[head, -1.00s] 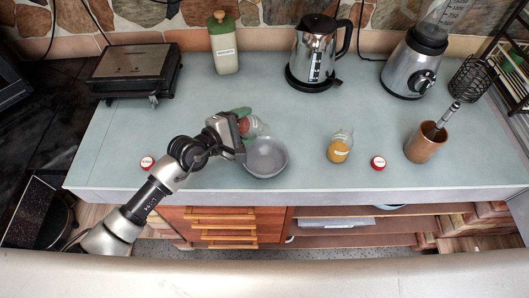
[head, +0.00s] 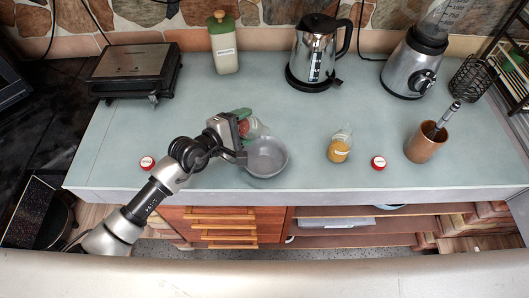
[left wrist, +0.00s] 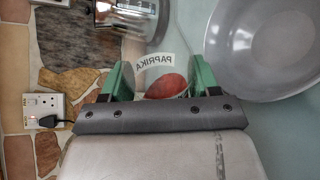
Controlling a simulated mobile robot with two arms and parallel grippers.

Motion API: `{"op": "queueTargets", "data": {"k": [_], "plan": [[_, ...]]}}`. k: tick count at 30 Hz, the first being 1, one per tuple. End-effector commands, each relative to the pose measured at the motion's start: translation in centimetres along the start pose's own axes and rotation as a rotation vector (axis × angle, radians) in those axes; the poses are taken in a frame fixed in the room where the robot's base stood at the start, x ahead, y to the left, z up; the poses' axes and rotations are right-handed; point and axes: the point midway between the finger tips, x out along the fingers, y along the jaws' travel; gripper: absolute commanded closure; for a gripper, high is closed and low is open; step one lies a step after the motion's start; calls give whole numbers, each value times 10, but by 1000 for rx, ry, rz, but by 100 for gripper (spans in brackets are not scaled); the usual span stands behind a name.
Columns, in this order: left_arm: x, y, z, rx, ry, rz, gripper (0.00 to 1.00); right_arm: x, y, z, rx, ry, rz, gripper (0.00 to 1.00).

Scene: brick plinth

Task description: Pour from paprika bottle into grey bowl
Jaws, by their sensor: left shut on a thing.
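My left gripper (head: 243,127) is shut on the paprika bottle (head: 257,128), a clear bottle with red powder inside. The bottle lies tipped well over, pointing right, above the counter at the upper left rim of the grey bowl (head: 267,165). In the left wrist view, the green fingers (left wrist: 160,78) clasp the bottle (left wrist: 153,30) on both sides. Its PAPRIKA label reads upside down, and the red powder sits near the fingers. The grey bowl (left wrist: 262,50) is to the right of the bottle there. I see no powder in the bowl. My right gripper is out of view.
A small jar of yellow-orange powder (head: 339,149) stands right of the bowl. A kettle (head: 316,55), green-topped bottle (head: 224,48), grill (head: 135,72), blender (head: 413,68) and copper mug (head: 424,144) stand around.

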Motion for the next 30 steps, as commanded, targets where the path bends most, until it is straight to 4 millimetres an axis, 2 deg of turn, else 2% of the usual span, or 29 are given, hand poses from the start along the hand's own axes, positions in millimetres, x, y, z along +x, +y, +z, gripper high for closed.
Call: {"op": "queueTargets", "data": {"k": [30], "plan": [[1,-5,-3,59,16,1,65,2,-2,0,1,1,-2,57]]}}
